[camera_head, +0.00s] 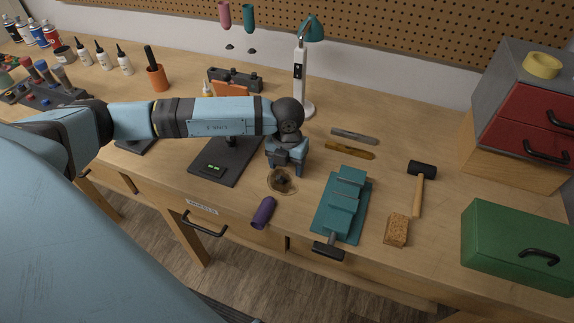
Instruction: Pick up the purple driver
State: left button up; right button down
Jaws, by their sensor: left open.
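The purple driver (264,212) lies tilted at the front edge of the wooden workbench, in the lower middle of the view. Only its purple handle shows clearly. My left gripper (286,170) points down above the bench, behind and slightly right of the driver, and apart from it. Its fingers are open, and I see nothing held between them. My right gripper is out of view.
A small round dish (281,189) sits just below the left gripper. A teal vise (341,208) stands right of the driver, with a cork block (397,230), hammer (419,190) and green toolbox (515,245) beyond. A dark scale-like plate (213,168) lies left.

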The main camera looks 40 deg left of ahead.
pick_arm(q)
jog(key=c, duration=1.1)
jog(key=shift+o, duration=0.2)
dwell(0.5)
